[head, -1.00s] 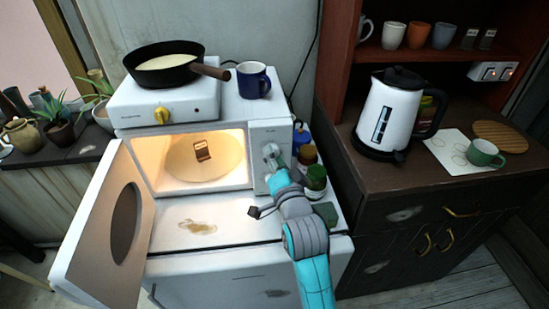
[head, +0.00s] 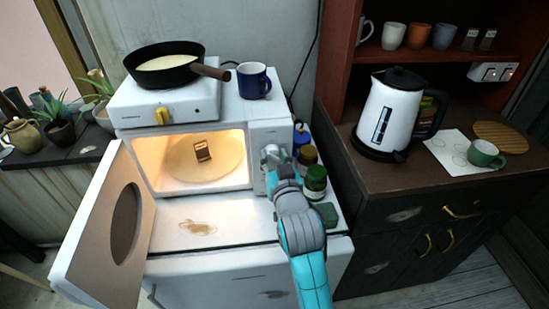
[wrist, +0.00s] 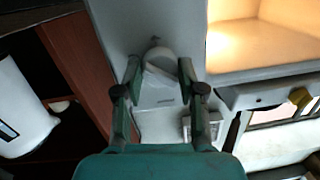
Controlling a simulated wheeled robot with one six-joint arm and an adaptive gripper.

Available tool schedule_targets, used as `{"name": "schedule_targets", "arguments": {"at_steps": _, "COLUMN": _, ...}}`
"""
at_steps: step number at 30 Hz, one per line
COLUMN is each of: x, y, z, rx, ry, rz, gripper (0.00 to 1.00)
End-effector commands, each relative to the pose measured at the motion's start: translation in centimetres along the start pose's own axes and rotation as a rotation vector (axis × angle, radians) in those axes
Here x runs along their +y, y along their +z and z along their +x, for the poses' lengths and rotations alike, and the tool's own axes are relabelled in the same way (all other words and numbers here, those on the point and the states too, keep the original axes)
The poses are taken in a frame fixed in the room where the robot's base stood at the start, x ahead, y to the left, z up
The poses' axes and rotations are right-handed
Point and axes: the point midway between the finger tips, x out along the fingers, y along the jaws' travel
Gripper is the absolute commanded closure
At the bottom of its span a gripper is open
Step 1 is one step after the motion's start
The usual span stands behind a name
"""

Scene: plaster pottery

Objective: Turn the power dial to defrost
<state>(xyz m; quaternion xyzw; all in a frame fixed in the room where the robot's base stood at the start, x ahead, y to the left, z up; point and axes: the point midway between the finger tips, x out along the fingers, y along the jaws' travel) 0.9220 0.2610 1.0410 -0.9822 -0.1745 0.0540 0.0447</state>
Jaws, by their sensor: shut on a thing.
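The white microwave (head: 198,138) stands with its door (head: 92,225) swung wide open to the left and its inside lit. Its control panel (head: 258,128) is right of the opening. My gripper (head: 272,160) is at the front of this panel. In the wrist view, the two fingers of my gripper (wrist: 160,76) are shut on a pale grey dial (wrist: 158,55), one finger on each side. The dial's markings and pointer cannot be read, so its setting cannot be told. My gripper hides much of the lower panel in the head view.
A slice of bread (head: 203,150) is on the round plate inside the microwave. A hotplate with a black pan (head: 165,66) and a blue mug (head: 253,82) stand on top. Jars (head: 315,178) stand close right of my gripper. A white kettle (head: 388,115) is on the dark cabinet.

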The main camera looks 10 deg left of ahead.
Motion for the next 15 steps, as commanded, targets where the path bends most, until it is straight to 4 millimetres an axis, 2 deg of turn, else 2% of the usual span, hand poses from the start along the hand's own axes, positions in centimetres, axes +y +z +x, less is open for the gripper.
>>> {"name": "schedule_targets", "arguments": {"at_steps": 15, "x": -0.13, "y": -0.06, "z": 0.03, "rx": -0.033, "ry": 0.048, "rz": -0.486, "gripper": 0.95}}
